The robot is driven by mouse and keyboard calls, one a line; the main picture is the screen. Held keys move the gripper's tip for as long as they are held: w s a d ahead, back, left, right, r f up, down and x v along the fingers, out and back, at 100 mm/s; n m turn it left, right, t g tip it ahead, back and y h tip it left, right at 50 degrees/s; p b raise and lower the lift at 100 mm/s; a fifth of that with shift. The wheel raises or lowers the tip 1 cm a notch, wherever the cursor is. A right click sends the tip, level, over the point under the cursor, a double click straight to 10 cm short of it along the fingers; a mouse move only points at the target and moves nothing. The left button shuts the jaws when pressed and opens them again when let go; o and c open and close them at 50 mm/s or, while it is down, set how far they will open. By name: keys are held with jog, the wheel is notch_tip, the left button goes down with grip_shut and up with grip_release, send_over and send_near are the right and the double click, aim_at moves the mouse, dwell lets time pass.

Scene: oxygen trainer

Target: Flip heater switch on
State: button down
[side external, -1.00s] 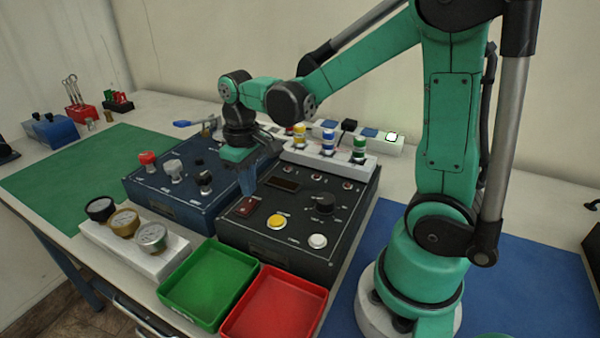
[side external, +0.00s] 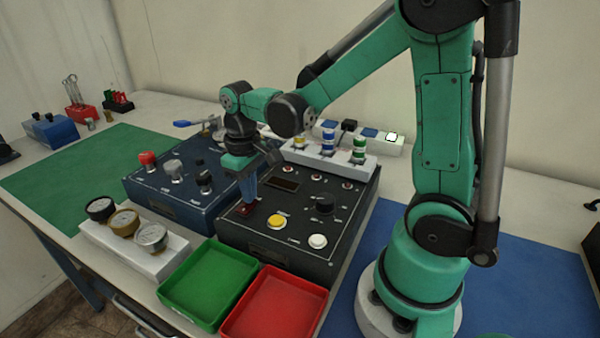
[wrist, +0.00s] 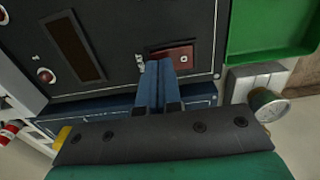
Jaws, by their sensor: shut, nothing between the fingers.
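The heater switch is a red rocker (side external: 243,209) at the left front of the black control panel (side external: 320,235). In the wrist view the red rocker (wrist: 181,55) shows just beyond my fingertips. My gripper (side external: 247,198) is shut and empty, with its blue fingers pointing down at the rocker. In the wrist view the closed fingers (wrist: 158,68) reach the rocker's near end and seem to touch or nearly touch it; I cannot tell which. The fingers hide part of the rocker, and its on or off position is not clear.
A yellow button (side external: 277,222), a white button (side external: 317,241) and a black knob (side external: 325,204) share the panel. A blue panel (side external: 150,190) with valve knobs stands left. Green (side external: 207,315) and red (side external: 262,332) trays and a gauge block (side external: 165,262) lie in front.

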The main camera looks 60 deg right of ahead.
aim_at(251, 205)
jog(key=shift+f, duration=0.15)
jog(key=shift+r, duration=3.5)
jog(key=shift+s+a+r+t, duration=0.2)
jog(key=shift+s+a+t, duration=0.15)
jog(key=shift+a+t, duration=0.15)
jog(key=shift+s+a+f+t, duration=0.1)
jog(key=shift+s+a+t, duration=0.5)
jog(key=shift+t, duration=0.45)
jog(key=shift+s+a+t, duration=0.4)
jog(key=shift+a+t, duration=0.25)
jog(key=shift+t, duration=0.35)
jog(key=shift+s+a+f+t, duration=0.1)
jog(key=shift+s+a+t, duration=0.5)
jog(key=shift+t, duration=0.45)
jog(key=shift+w, duration=0.1)
